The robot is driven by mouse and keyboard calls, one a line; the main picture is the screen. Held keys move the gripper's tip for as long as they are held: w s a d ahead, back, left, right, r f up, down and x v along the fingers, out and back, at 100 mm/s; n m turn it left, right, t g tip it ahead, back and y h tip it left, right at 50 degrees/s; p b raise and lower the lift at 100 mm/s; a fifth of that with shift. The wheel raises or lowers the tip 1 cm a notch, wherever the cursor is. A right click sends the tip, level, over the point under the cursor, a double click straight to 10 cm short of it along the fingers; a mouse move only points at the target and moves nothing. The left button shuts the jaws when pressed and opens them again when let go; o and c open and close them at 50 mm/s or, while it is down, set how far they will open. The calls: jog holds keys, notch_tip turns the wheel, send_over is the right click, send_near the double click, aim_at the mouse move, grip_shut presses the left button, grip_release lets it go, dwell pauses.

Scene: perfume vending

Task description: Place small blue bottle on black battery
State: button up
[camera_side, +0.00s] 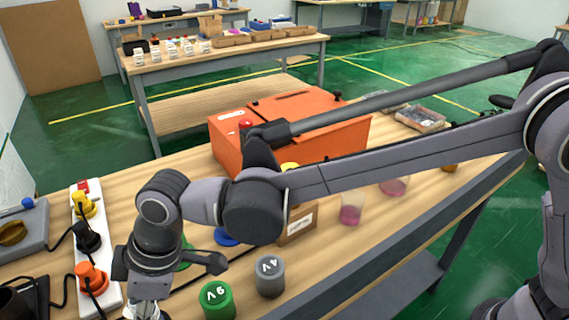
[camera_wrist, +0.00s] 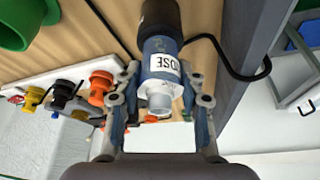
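In the wrist view, a small blue bottle (camera_wrist: 161,46) with a white label and a pale nozzle lies between the fingers of my gripper (camera_wrist: 161,82), nozzle towards the camera. I cannot tell whether both fingers touch it. A black cylinder (camera_wrist: 159,14), which looks like the battery, is directly beyond the bottle's far end. I cannot tell whether bottle and cylinder touch. In the side view, my gripper (camera_side: 147,308) is low at the bottom edge, its fingertips cut off, and the bottle is not visible there.
A white power strip (camera_side: 84,240) with yellow, black and orange plugs stands left of my gripper. Green (camera_side: 216,299) and grey (camera_side: 270,277) cylinders stand to its right. An orange case (camera_side: 290,125) is behind. A black cable (camera_wrist: 225,60) curves beside the bottle.

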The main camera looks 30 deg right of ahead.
jog(key=o, duration=0.3)
jog(key=shift+r, duration=0.1)
jog(key=v, duration=1.2)
jog(key=w+d+m+t, duration=0.2)
jog(key=w+d+m, duration=0.15)
jog(key=d, duration=0.95)
jog(key=s+d+f+m+t+h, duration=0.1)
jog(key=s+d+f+m, duration=0.1)
jog(key=d, duration=0.8)
jog(key=s+d+f+m+t+h, duration=0.1)
jog(key=d+m, duration=0.4)
jog(key=d, duration=0.6)
jog(key=s+d+f+m+t+h, duration=0.1)
jog(key=s+d+f+m, duration=0.3)
jog(key=d, duration=0.7)
jog(key=shift+s+d+f+t+h, duration=0.25)
jog(key=shift+s+f+t+h, duration=0.2)
jog(key=shift+f+h, duration=0.3)
